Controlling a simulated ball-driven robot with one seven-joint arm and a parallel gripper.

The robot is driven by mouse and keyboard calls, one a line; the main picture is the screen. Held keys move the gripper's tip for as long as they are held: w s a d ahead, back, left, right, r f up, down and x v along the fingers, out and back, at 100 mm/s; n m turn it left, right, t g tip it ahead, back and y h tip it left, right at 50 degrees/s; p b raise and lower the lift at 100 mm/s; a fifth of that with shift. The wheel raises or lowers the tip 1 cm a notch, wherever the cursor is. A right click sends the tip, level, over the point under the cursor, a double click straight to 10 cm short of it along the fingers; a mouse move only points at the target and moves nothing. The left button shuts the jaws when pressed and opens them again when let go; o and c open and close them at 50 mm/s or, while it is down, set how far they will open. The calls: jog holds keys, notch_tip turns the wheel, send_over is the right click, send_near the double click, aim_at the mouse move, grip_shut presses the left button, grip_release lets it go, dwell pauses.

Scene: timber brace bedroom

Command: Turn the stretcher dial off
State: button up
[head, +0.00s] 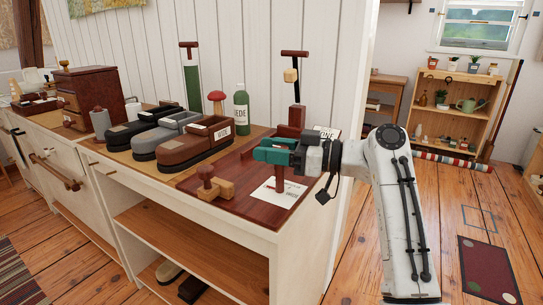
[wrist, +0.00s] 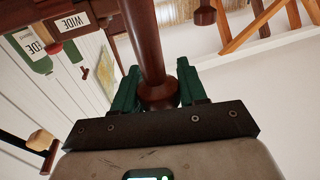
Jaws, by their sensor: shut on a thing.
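My gripper (head: 268,152), with green fingers, is low over the right part of the dark red wooden board (head: 245,206) on the bench. In the wrist view my gripper (wrist: 160,88) is shut around a dark brown turned wooden part (wrist: 150,45) with a flared end. A dark post (head: 280,183) shows just below the fingers in the head view. I cannot tell whether the held part is the stretcher dial, and no dial marking is readable. A light wooden block with a dark knob (head: 208,180) stands on the board at left, apart from the gripper.
Several shoes (head: 195,145) stand left of the board, the brown one with a WIDE label. A green bottle (head: 241,112) stands behind them. A white card (head: 276,193) lies on the board near the gripper. Open floor (head: 365,235) lies right of the bench (head: 272,240).

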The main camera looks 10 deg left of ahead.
dwell(0.4)
jog(key=o, duration=1)
jog(key=shift+d, duration=0.1)
jog(key=d, duration=0.3)
jog(key=d+p, duration=0.1)
jog(key=d, duration=0.6)
jog(key=shift+s+d+p, duration=0.35)
jog(key=shift+p, duration=0.05)
